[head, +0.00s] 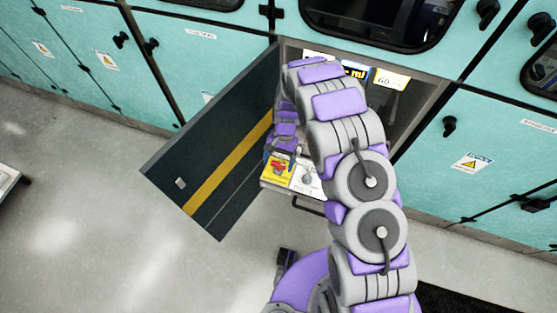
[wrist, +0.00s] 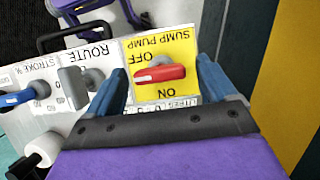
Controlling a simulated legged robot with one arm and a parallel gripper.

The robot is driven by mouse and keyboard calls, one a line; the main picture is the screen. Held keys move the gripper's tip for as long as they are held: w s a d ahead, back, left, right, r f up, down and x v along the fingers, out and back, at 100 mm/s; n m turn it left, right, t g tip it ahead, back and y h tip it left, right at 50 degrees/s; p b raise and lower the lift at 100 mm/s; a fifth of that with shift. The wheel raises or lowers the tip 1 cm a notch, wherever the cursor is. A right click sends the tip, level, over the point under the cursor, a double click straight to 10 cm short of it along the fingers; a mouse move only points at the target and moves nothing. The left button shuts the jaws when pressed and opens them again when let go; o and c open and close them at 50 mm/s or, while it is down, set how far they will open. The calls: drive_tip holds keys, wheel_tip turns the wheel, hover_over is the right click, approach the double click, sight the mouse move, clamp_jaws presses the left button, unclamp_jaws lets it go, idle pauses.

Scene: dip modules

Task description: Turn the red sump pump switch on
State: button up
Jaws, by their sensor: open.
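The red sump pump switch (wrist: 160,73) sits on a yellow plate (wrist: 186,42) marked SUMP PUMP, OFF and ON, which reads upside down in the wrist view. Its handle lies nearly crosswise there, between the two words; I cannot tell which setting it is at. In the head view the red switch (head: 278,167) shows just below my gripper (head: 283,152). In the wrist view my gripper (wrist: 160,64) is open, with one blue finger on each side of the switch and a gap to the handle. Contact is not visible.
A grey ROUTE handle (wrist: 72,85) stands left of the yellow plate, and a blue handle (wrist: 25,95) lies further left. An open dark door (head: 200,155) with a yellow stripe stands beside the panel. Teal cabinets (head: 480,125) line the back; the grey floor (head: 90,220) is mostly clear.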

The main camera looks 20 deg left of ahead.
drive_tip(key=shift+c, duration=0.2)
drive_tip(key=c, duration=1)
drive_tip(key=shift+n+p, duration=0.3)
drive_tip(key=n+h+p, duration=0.1)
drive_tip(key=n, duration=0.1)
drive_tip(key=n+p, duration=0.1)
drive_tip(key=shift+a+r+n+h, duration=0.15)
drive_tip(key=shift+n+h, duration=0.25)
drive_tip(key=n+p, duration=0.1)
drive_tip(key=n, duration=0.1)
drive_tip(key=n+t+h+p, duration=0.1)
drive_tip(key=n+p, duration=0.1)
drive_tip(key=shift+a+h, duration=0.1)
drive_tip(key=shift+h, duration=0.2)
drive_tip(key=n+p, duration=0.1)
drive_tip(key=n, duration=0.1)
drive_tip(key=n+t+h+p, duration=0.1)
drive_tip(key=n, duration=0.2)
drive_tip(key=shift+s+a+t, duration=0.15)
drive_tip(key=shift+t, duration=0.15)
drive_tip(key=n+p, duration=0.1)
drive_tip(key=n, duration=0.1)
drive_tip(key=n+t+p, duration=0.1)
drive_tip(key=n, duration=0.1)
drive_tip(key=shift+s+t, duration=0.1)
drive_tip(key=shift+t, duration=0.2)
drive_tip(key=shift+n, duration=0.3)
